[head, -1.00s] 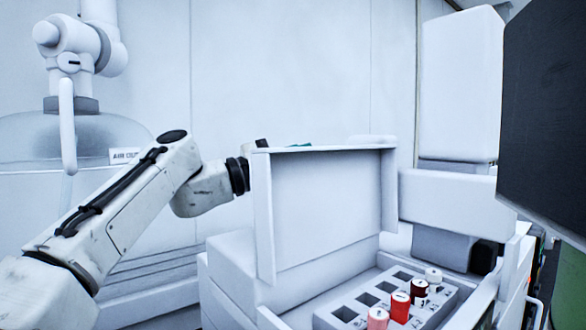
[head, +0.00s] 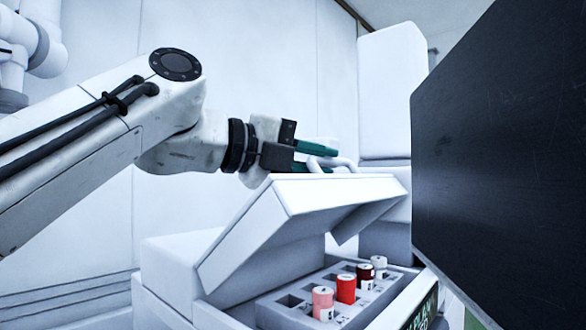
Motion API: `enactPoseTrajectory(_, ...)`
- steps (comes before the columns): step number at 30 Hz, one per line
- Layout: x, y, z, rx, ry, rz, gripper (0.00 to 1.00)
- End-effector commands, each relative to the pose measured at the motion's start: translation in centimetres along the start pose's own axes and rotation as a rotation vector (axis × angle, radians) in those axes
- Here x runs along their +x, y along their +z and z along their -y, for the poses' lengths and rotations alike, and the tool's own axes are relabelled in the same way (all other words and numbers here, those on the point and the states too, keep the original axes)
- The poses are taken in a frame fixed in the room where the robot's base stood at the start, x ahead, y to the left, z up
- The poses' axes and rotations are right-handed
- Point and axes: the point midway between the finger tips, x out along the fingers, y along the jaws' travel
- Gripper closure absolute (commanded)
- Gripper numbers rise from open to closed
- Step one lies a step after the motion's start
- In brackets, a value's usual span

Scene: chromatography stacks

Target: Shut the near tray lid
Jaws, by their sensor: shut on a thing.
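The near tray lid (head: 335,192) is a white, shallow, box-edged cover. It is tilted partway over the white tray (head: 165,275), with its raised edge still well above the tray. My gripper (head: 325,158) has green fingertips and is above the lid's raised edge. It is shut on the lid's pale looped handle (head: 345,162), partly hidden by the fingers. Under the lid, a grey rack (head: 268,318) holds a pink vial (head: 322,300), a red vial (head: 346,288) and other capped vials (head: 365,275).
A large dark panel (head: 495,150) stands close on the right. A tall white block (head: 390,90) rises behind the tray. Another white jointed device (head: 20,55) shows at the top left. The wall (head: 260,60) behind is plain.

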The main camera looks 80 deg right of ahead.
Motion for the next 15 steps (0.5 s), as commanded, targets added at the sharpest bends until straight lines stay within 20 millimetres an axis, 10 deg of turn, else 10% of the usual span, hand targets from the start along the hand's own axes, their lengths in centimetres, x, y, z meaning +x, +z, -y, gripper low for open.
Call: enactPoseTrajectory(15, 2.9, -6.9, -5.2, 0.429, 0.182, 0.003, 1.0)
